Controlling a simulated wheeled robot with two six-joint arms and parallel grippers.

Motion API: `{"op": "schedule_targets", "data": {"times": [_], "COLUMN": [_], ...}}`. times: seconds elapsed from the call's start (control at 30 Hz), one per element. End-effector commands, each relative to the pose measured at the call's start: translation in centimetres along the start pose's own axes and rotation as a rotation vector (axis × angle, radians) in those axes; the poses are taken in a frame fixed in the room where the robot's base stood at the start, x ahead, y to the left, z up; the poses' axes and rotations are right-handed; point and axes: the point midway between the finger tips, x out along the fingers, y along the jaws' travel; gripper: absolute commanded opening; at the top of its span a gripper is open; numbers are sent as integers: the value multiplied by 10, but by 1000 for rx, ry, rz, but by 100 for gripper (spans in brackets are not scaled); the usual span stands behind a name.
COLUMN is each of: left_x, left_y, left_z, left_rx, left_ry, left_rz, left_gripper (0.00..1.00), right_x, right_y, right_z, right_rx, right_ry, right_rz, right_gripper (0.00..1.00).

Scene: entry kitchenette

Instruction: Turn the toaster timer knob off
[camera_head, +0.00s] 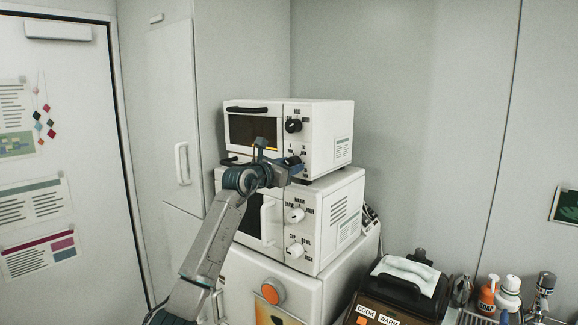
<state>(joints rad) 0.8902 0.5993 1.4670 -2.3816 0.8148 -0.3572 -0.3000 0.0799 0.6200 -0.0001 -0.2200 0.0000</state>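The toaster oven (316,117) is the small white box on top of the stack, with a dark window (252,130) on its left and a control panel on its right. A black knob (293,125) shows on the upper part of the panel, clear of my arm. My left gripper (293,163) is in front of the panel's lower part, below that knob, and hides what is there. I cannot tell whether it touches the panel or whether its fingers are open. An orange-yellow line shows low in the window. My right gripper is not in view.
A white microwave (344,214) with two pale knobs stands under the toaster oven, on a white cabinet with an orange knob (272,291). A dark appliance (407,283) and several bottles (508,293) stand at the lower right. A tall cupboard (170,110) and door flank the left.

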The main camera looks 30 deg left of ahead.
Motion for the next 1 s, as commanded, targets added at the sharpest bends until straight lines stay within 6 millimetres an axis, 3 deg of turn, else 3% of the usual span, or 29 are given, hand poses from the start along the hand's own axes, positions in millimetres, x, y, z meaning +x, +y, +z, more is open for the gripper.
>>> {"op": "schedule_targets", "data": {"times": [0.03,0.13,0.57,1.0], "left_x": [0,0,0,0], "left_y": [0,0,0,-1], "left_z": [0,0,-2,-2], "left_rx": [0,0,-83,-451], "left_ry": [0,0,1,0], "left_rz": [0,0,0,-1], "left_gripper": [31,13,13,13], "right_x": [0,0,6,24], "right_y": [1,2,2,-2], "right_z": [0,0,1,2], "right_rx": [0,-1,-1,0], "right_ry": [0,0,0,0], "right_rz": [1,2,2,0], "right_gripper": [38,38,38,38]}}
